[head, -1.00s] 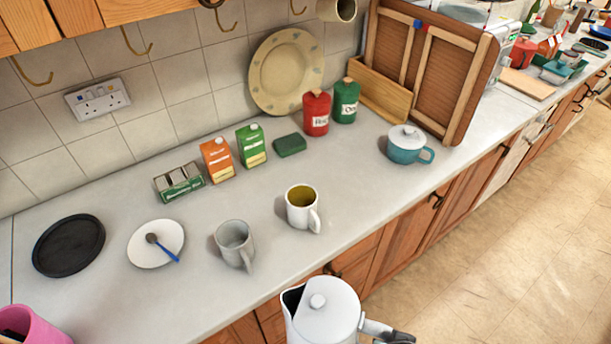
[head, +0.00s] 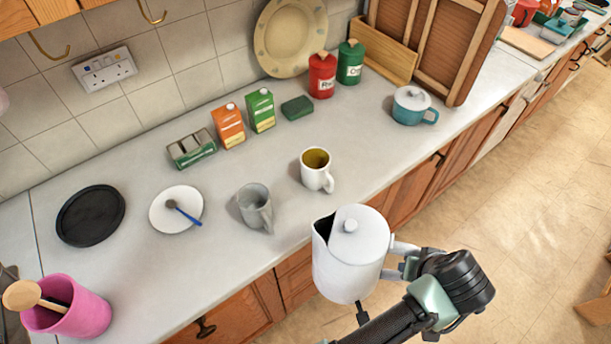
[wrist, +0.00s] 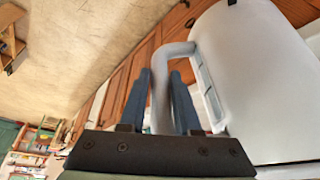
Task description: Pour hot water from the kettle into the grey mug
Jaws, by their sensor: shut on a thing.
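The white kettle (head: 350,255) is held up in front of the counter edge, close to upright, with its dark spout opening on the left. My gripper (head: 402,262) is shut on the kettle's handle at the kettle's right. In the wrist view my gripper's fingers (wrist: 160,100) stand on either side of the handle, with the kettle body (wrist: 250,80) to the right. The grey mug (head: 255,207) stands upright on the counter, up and left of the kettle and apart from it. The mug's inside is only partly visible.
A white mug with a yellow inside (head: 317,170) stands right of the grey mug. A white saucer with a spoon (head: 165,215), a black plate (head: 90,216) and a pink pot (head: 85,318) are to the left. Cartons (head: 229,126) and a teal pot (head: 411,106) stand farther back.

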